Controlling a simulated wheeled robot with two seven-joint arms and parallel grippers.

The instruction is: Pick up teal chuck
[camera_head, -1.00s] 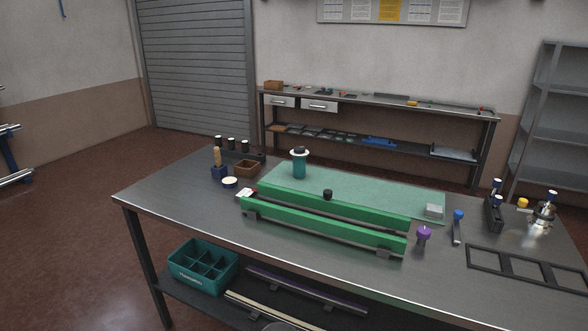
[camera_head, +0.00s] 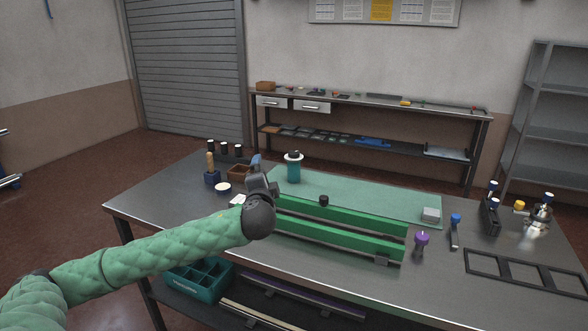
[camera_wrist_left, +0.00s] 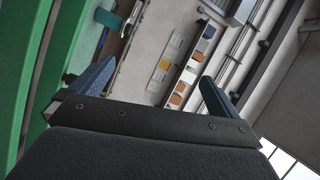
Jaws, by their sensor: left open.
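The teal chuck (camera_head: 293,170) stands upright on the green mat (camera_head: 380,194) in the head view, with a white collar and a dark top. In the left wrist view a teal piece, likely the chuck (camera_wrist_left: 108,19), shows at the top left. My left gripper (camera_head: 256,166) is over the table, left of and nearer than the chuck, apart from it. The left wrist view shows its two blue fingers (camera_wrist_left: 150,85) spread wide with nothing between them. My right gripper is in neither view.
Two long green rails (camera_head: 345,238) lie along the table's front side, with a black knob (camera_head: 324,200) by them. A wooden-handled tool in a blue block (camera_head: 211,177), a white round dish (camera_head: 223,188) and a brown box (camera_head: 239,172) are at left. A purple knob (camera_head: 421,238) stands at right.

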